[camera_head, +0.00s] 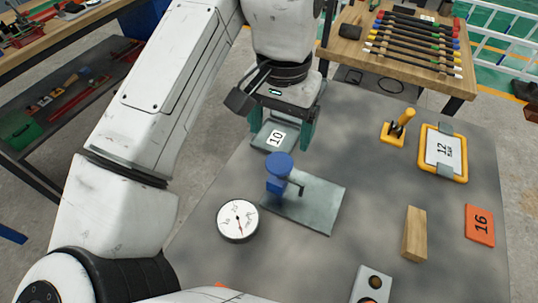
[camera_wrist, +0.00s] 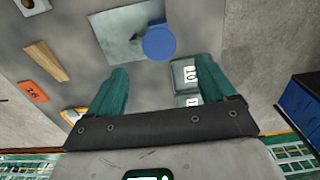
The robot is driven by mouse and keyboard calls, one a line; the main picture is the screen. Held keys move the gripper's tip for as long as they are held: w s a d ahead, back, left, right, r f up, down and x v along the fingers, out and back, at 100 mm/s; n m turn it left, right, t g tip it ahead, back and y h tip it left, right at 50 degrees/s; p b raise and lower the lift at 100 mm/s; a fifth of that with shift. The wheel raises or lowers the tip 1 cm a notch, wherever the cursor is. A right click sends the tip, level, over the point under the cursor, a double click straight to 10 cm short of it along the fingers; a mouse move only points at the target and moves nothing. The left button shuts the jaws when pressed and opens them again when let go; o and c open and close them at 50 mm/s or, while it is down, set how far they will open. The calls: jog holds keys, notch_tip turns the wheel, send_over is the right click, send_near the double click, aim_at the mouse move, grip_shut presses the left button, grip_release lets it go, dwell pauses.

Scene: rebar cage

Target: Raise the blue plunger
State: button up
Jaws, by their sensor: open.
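The blue plunger (camera_head: 279,166) has a round cap on a blue body and stands on a grey metal plate (camera_head: 320,205) on the table, with a small dark lever at its side. In the wrist view the round blue cap (camera_wrist: 159,42) shows from above, just beyond and between the teal fingertips, over its plate (camera_wrist: 118,38). My gripper (camera_head: 284,130) hangs behind the plunger in the head view, its fingers apart and empty. In the wrist view my gripper (camera_wrist: 160,72) is open wide, with nothing between the fingers. How high the cap stands above its body is hard to tell.
A grey block marked 10 (camera_head: 276,136) lies by my fingers. A round dial gauge (camera_head: 238,220) sits left of the plate. A wooden block (camera_head: 414,234), an orange 16 tile (camera_head: 480,225), a yellow-framed 12 panel (camera_head: 443,150) and a yellow-handled lever (camera_head: 399,126) stand to the right.

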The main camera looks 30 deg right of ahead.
aim_at(279, 162)
notch_tip(279, 162, down, 10)
dwell(0.5)
